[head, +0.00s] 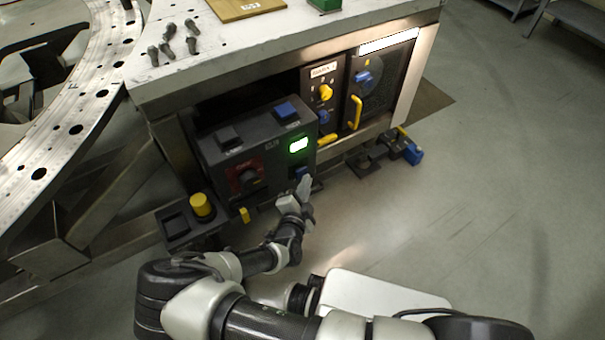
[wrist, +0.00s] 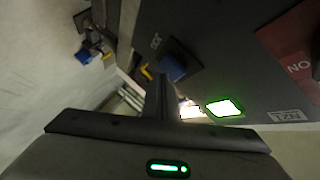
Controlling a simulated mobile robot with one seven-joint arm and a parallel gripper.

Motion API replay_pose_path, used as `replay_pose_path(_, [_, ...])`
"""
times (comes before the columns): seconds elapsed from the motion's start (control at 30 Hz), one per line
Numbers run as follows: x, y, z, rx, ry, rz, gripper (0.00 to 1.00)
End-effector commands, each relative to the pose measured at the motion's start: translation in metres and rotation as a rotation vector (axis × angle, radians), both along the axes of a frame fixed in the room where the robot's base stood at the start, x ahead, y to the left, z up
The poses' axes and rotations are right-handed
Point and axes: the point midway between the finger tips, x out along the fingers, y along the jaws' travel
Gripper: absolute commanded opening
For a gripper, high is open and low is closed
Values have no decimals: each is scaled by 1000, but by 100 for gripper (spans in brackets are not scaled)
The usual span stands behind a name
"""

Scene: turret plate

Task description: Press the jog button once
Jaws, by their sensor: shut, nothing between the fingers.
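The jog button is a small blue button on the front of a dark control box (head: 222,160). In the head view the blue button (head: 302,172) is low at the right of the box front, partly hidden by my gripper. In the wrist view the blue button (wrist: 174,70) sits in a dark square surround beside a small label that seems to read JOG. My gripper (head: 305,184) is shut and empty just in front of and below the button. Its fingers (wrist: 160,92) point toward the button in the wrist view; I cannot tell whether they touch it.
A lit green indicator (head: 298,145) is above the jog button. A red switch panel (head: 246,177) is to the left. A yellow button (head: 202,204) stands on a low unit at left. The metal table (head: 270,55) overhangs the box. Open floor (head: 450,190) lies at right.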

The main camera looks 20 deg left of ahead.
Motion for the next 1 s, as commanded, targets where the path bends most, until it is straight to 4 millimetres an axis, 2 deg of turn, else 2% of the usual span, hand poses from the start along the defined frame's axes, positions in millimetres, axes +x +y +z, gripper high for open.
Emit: replay_pose_path(1.0, [6,8,0,1,0,1,0])
